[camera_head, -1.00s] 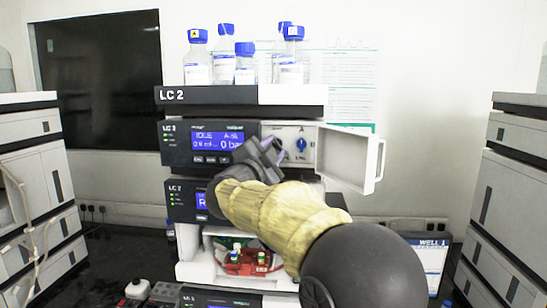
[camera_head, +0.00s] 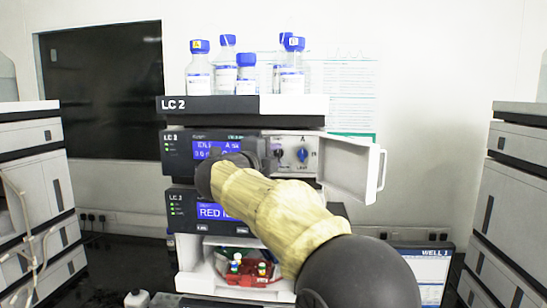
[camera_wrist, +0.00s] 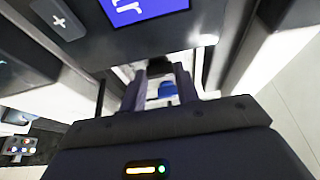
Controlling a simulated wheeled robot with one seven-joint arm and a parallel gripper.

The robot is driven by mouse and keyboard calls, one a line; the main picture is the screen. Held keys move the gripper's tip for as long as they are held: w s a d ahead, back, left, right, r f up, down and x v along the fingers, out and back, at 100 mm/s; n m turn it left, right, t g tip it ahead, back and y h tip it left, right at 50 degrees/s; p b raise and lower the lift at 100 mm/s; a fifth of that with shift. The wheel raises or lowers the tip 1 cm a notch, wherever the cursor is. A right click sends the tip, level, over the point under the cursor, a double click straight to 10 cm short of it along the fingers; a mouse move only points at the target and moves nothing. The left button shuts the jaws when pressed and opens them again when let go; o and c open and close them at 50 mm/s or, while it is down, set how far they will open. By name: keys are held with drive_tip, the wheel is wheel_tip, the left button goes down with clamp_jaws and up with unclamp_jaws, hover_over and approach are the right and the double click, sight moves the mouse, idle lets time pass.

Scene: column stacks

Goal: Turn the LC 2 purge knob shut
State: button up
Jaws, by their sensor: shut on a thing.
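The LC 2 stack (camera_head: 205,105) stands in the middle. Its pump module (camera_head: 190,148) has an open compartment with a pale panel. On the panel are a dark knob (camera_head: 280,154) and, to its right, a blue knob (camera_head: 302,155). Their markings are too small to read. My gripper (camera_wrist: 162,72) is at the panel and shut on a small dark thing, apparently the dark knob, taken as the purge knob. Its tips are mostly hidden in the head view. The blue knob also shows through the gap between the fingers in the wrist view (camera_wrist: 168,90).
The compartment door (camera_head: 352,168) stands open to the right. Blue-capped bottles (camera_head: 246,75) stand on top of the stack. A second module with a lit screen (camera_head: 210,211) lies below. Other stacks stand at the left (camera_head: 30,160) and right (camera_head: 510,205).

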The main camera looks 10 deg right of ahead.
drive_tip(key=shift+r, duration=0.3)
drive_tip(key=o, duration=0.7)
drive_tip(key=shift+w+d+f, duration=0.1)
drive_tip(key=shift+w+f, duration=0.1)
drive_tip(key=shift+s+a+f, duration=0.1)
drive_tip(key=shift+s+a, duration=0.2)
drive_tip(key=shift+a, duration=0.05)
drive_tip(key=b+v, duration=0.5)
drive_tip(key=v, duration=1.1)
drive_tip(key=shift+s+a, duration=0.15)
drive_tip(key=shift+s, duration=0.05)
